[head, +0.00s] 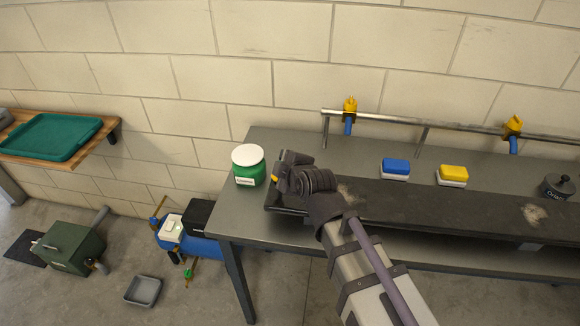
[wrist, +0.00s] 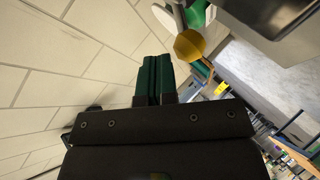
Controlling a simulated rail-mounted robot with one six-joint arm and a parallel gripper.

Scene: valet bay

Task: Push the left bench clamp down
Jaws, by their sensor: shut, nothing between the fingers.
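My gripper (head: 287,174) is over the left end of the bench, next to the dark board. In the wrist view its two green fingers (wrist: 156,72) are together with nothing between them. A yellow knob (wrist: 190,45) is beside the fingertips in the wrist view, apart from them in the picture. A small yellow part (head: 275,180) shows at my gripper's left side in the head view. It may be the same knob, on the left bench clamp; my gripper hides the rest, so I cannot tell the clamp's position.
A green jar with a white lid (head: 248,165) stands close left of my gripper. The dark board (head: 440,205) runs along the bench. Blue (head: 395,168) and yellow (head: 453,175) blocks sit behind it. A metal rail (head: 450,128) with yellow-and-blue fittings (head: 349,105) runs along the wall.

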